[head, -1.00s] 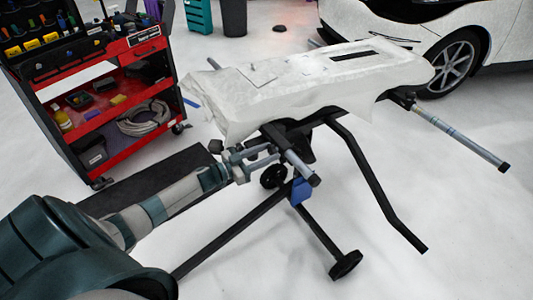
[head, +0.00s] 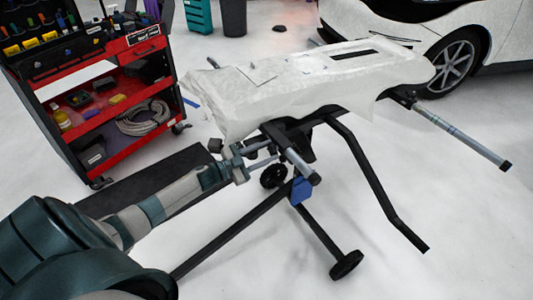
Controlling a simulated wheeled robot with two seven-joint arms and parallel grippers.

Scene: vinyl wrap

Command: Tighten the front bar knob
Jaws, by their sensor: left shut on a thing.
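The black stand (head: 375,185) carries a white wrapped panel (head: 290,85). A grey front bar (head: 301,166) with a dark end cap sticks out from under the panel's near end. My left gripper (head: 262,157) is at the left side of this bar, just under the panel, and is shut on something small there. I take it to be the front bar knob, which the fingers and the stand's frame hide. My right gripper is not in view.
A second grey bar (head: 460,137) sticks out at the right. A red tool cart (head: 100,100) stands at the left and a white car (head: 480,40) at the back right. The floor at the right is clear.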

